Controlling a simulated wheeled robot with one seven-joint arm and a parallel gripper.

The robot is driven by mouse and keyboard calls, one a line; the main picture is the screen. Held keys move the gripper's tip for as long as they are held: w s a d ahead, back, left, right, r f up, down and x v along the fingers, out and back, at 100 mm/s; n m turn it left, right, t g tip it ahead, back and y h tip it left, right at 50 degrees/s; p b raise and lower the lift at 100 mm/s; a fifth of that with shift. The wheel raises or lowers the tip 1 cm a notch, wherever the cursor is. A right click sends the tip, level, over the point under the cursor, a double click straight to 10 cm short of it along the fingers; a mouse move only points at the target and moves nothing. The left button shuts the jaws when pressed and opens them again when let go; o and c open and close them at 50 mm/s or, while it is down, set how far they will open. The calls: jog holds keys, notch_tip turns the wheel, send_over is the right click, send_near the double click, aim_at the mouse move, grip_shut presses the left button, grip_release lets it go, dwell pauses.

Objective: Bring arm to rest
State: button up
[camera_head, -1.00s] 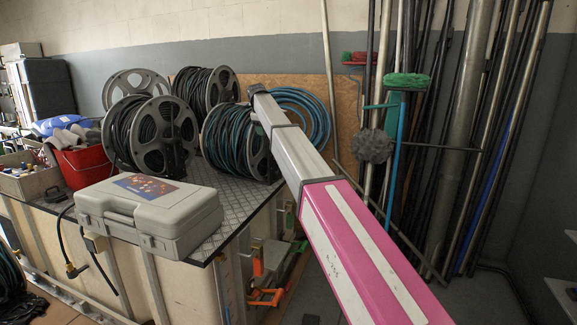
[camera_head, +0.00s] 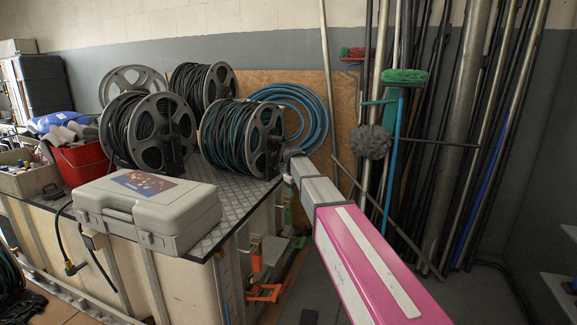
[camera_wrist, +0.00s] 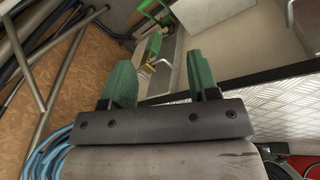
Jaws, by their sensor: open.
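My gripper shows in the wrist view (camera_wrist: 162,85), with two green fingers standing apart and nothing between them. In the head view my arm, pink and grey, reaches from the lower right towards the right end of the bench; its far end is beside the right-hand hose reel (camera_head: 243,138). The fingers cannot be made out in the head view. Other reels with dark hose, one at the front left (camera_head: 148,133) and one behind (camera_head: 204,88), stand on the bench.
A grey case (camera_head: 148,208) lies on the bench's metal plate top (camera_head: 222,184). A red bucket (camera_head: 82,162) is at left. A blue hose coil (camera_head: 303,108) hangs by the board. Poles and a green brush (camera_head: 404,76) lean at the right wall.

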jog(key=s+d+f+m, duration=0.2)
jog(key=s+d+f, duration=0.3)
jog(key=s, duration=0.6)
jog(key=s+d+f+m+g, duration=0.1)
jog(key=s+d+f+m, duration=0.2)
jog(key=s+f, duration=0.6)
jog(key=s+d+f+m+g+y, duration=0.1)
jog(key=s+d+f, duration=0.5)
jog(key=s, duration=0.8)
jog(key=shift+s+d+f+m, duration=0.25)
jog(key=shift+d+f+m, duration=0.15)
jog(key=shift+d+m, duration=0.45)
jog(key=shift+a, duration=0.1)
